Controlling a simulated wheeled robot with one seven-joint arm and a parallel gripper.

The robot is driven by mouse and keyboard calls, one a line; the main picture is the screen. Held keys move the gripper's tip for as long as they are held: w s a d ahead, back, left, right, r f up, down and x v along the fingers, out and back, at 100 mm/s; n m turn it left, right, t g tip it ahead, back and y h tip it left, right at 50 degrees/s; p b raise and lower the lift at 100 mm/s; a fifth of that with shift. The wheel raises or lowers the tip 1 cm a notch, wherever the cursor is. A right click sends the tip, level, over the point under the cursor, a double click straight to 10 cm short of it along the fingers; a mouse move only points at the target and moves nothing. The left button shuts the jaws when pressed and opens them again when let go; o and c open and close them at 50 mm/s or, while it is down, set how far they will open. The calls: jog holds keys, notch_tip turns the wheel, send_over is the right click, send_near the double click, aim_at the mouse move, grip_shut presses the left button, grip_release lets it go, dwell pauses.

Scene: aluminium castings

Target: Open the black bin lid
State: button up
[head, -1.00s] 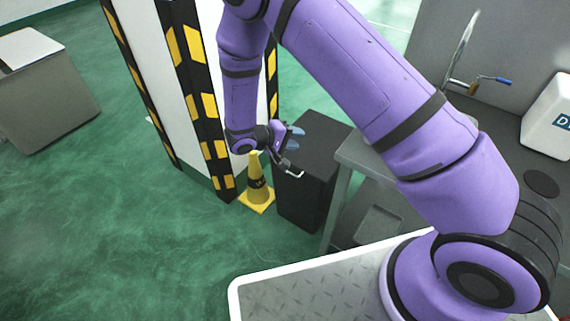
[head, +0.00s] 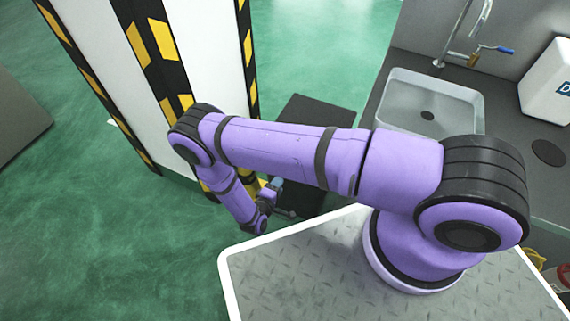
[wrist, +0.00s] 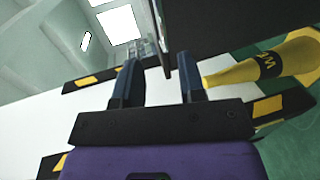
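The black bin (head: 318,110) stands between the striped pillar and the sink counter. Its dark top looks flat and closed in the head view, and my arm hides much of its front. In the wrist view a dark panel of the bin (wrist: 240,25) fills the upper right, its edge just beyond my fingertips. My gripper (wrist: 160,75) is open, with its two fingers apart and nothing seen held between them. In the head view my gripper (head: 282,198) is low beside the bin's near side; whether it touches the bin I cannot tell.
The white pillar with black and yellow stripes (head: 200,50) stands left of the bin. A yellow cone (wrist: 265,65) stands close by my gripper. The counter with a sink (head: 430,105) is on the right. Green floor (head: 130,240) is clear at left.

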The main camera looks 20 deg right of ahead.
jog(key=x, duration=1)
jog(key=shift+w+d+f, duration=0.15)
jog(key=shift+w+d, duration=0.1)
jog(key=shift+w, duration=0.05)
grip_shut()
